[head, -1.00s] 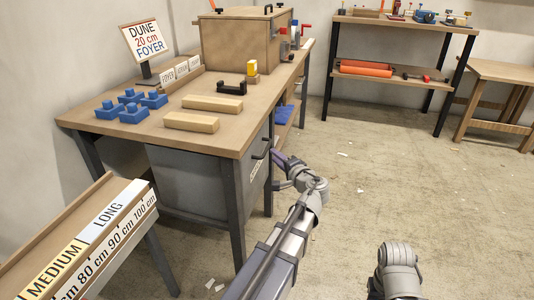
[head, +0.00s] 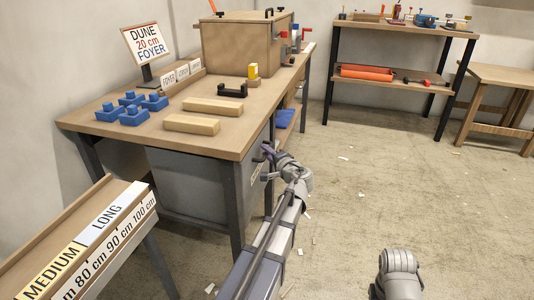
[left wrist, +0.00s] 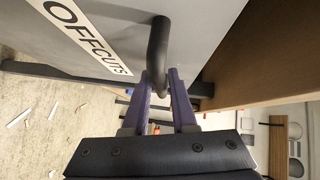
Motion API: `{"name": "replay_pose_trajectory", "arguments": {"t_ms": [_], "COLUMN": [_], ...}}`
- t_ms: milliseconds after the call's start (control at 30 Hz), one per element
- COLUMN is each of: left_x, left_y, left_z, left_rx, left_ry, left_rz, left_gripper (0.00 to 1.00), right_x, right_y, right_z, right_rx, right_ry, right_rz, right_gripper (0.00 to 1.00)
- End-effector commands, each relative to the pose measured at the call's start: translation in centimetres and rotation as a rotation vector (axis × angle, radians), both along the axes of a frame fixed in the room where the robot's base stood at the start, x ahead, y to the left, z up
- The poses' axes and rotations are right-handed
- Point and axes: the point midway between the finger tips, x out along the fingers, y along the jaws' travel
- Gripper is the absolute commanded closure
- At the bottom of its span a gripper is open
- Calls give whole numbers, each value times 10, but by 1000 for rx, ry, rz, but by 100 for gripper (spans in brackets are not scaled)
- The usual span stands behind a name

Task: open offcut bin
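The offcut bin (head: 190,182) is a grey box-like front under the workbench, and it looks closed. In the left wrist view its grey face (left wrist: 185,20) carries an "OFFCUTS" label (left wrist: 85,38) and a dark bar handle (left wrist: 158,45). My left gripper (head: 266,160) is at the bin's right-hand face. In the left wrist view its two purple fingers (left wrist: 163,82) stand open on either side of the handle's near end. Whether they touch it is hard to tell. My right gripper is out of view; only a grey part of that arm shows at the bottom.
The workbench top (head: 235,115) above the bin holds blue blocks (head: 134,115), wooden bars (head: 192,124) and a large wooden box (head: 240,45). A label rack (head: 100,235) stands at near left. Floor (head: 390,180) to the right is mostly clear, with small scraps.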

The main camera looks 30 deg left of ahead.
Motion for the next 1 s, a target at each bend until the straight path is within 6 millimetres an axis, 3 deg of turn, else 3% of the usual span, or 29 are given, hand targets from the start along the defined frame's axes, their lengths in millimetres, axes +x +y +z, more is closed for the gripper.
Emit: {"name": "replay_pose_trajectory", "arguments": {"t_ms": [33, 200, 1000], "left_x": [0, 0, 0], "left_y": [0, 0, 0], "left_z": [0, 0, 0], "left_rx": [0, 0, -1], "left_ry": [0, 0, 0], "left_rz": [0, 0, 0], "left_gripper": [82, 100, 100], "right_x": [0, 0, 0], "right_y": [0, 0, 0], "right_z": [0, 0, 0], "right_rx": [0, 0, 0], "right_ry": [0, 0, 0], "right_rz": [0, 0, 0], "right_gripper": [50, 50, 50]}}
